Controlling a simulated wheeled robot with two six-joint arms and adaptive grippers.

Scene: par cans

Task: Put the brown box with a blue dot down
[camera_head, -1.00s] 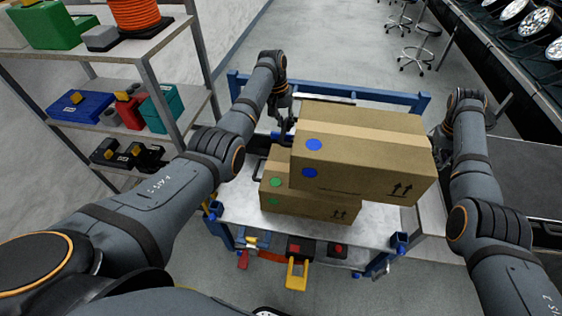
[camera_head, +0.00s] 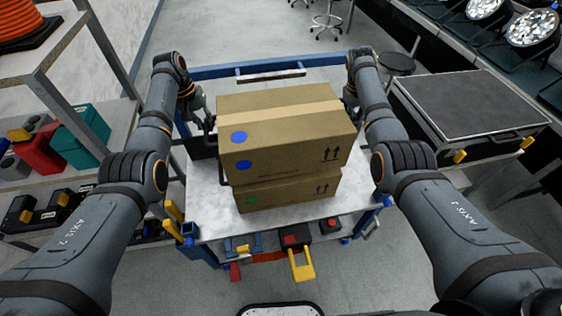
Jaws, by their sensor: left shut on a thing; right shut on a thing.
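The brown box with blue dots (camera_head: 285,140) is between my two grippers, directly above a second brown box with a green dot (camera_head: 290,191). I cannot tell whether the upper box rests on the lower one or is held just above it. My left gripper (camera_head: 207,124) is at the left side of the upper box, shut on it. My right gripper (camera_head: 348,100) is at its right side, shut on it and mostly hidden behind the box. The lower box stands on the metal top of a blue-framed cart (camera_head: 215,213).
Shelves with a red case (camera_head: 40,148) and a teal case (camera_head: 84,133) stand at the left. A dark flat-topped case (camera_head: 465,103) stands at the right, with lamps (camera_head: 533,28) behind it. A stool (camera_head: 397,63) is beyond the cart. Tools hang at the cart's front.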

